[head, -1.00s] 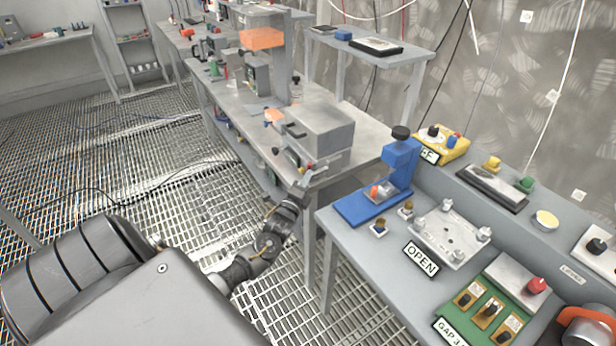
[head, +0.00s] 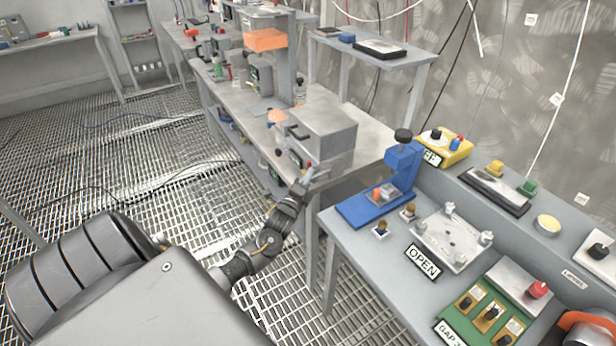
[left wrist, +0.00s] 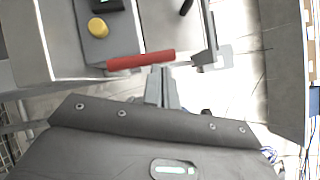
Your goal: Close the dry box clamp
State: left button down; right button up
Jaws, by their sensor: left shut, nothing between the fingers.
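The dry box (head: 322,138) is a grey lidded box on the long steel workbench, at the end near me. Its clamp has a red handle (left wrist: 140,60), which lies nearly level across the left wrist view and joins a grey metal bracket (left wrist: 208,55) on the right. In the head view the clamp is small and partly hidden by my gripper. My left gripper (head: 302,182) is at the box's near front side. In the left wrist view its shut, empty fingertips (left wrist: 163,72) are right beside the red handle; I cannot tell whether they touch it.
A grey side table (head: 345,235) on the right bears a blue stand (head: 400,170), a metal plate (head: 452,238) and an OPEN sign (head: 422,262). More gear stands farther back on the workbench (head: 262,112). The grated floor left of my arm is clear.

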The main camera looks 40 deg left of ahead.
pick_arm(q)
jog(key=shift+r, duration=0.1)
jog(key=s+d, duration=0.6)
jog(key=s, duration=0.5)
jog(key=shift+s+d, duration=0.2)
jog(key=shift+s, duration=0.05)
